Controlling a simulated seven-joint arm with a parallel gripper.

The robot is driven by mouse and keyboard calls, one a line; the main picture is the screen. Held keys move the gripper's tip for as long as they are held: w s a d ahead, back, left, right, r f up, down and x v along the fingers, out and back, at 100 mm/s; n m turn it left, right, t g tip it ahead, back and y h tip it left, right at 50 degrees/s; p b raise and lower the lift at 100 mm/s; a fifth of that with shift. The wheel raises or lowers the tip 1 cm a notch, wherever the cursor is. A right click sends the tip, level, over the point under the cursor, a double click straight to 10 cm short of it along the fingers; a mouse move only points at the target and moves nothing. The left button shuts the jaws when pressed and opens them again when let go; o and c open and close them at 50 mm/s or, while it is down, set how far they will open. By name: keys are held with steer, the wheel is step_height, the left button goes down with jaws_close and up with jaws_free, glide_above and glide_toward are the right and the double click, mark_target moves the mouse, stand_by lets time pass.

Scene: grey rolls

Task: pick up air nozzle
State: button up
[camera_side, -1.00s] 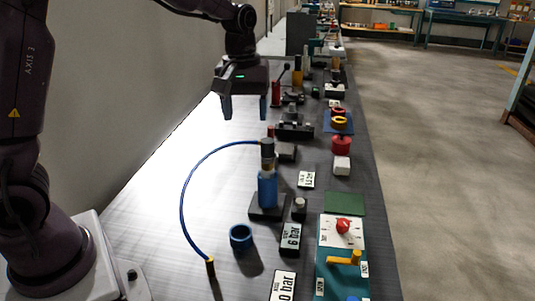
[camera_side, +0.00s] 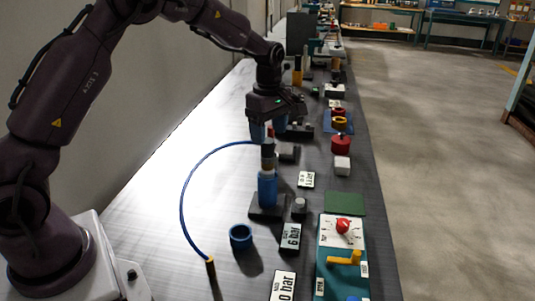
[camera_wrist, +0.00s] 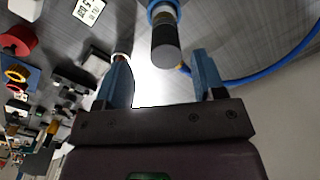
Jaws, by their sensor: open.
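An upright blue body with a dark grey cylindrical top (camera_side: 267,187) stands in a black base on the bench. It seems to be the air nozzle, though I cannot be sure. In the wrist view its dark top (camera_wrist: 165,45) lies ahead of the gap between my fingers. My gripper (camera_side: 268,130) is open and empty, with blue fingers pointing down, just above and behind that top in the side view. Its fingers (camera_wrist: 160,62) are spread in the wrist view. A blue hose (camera_side: 183,190) arcs left from near the top to a yellow-ended fitting (camera_side: 211,267).
Several small fixtures line the bench behind. The left bench surface inside the hose arc is clear.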

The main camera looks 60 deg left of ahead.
mark_target(267, 140)
steer(key=shift+s+d+f, duration=0.1)
steer(key=shift+s+f, duration=0.1)
steer(key=shift+f, duration=1.3)
steer(key=shift+s+f, duration=0.15)
steer(key=shift+f, duration=1.3)
steer(key=c, duration=1.1)
steer(key=shift+r, duration=0.15)
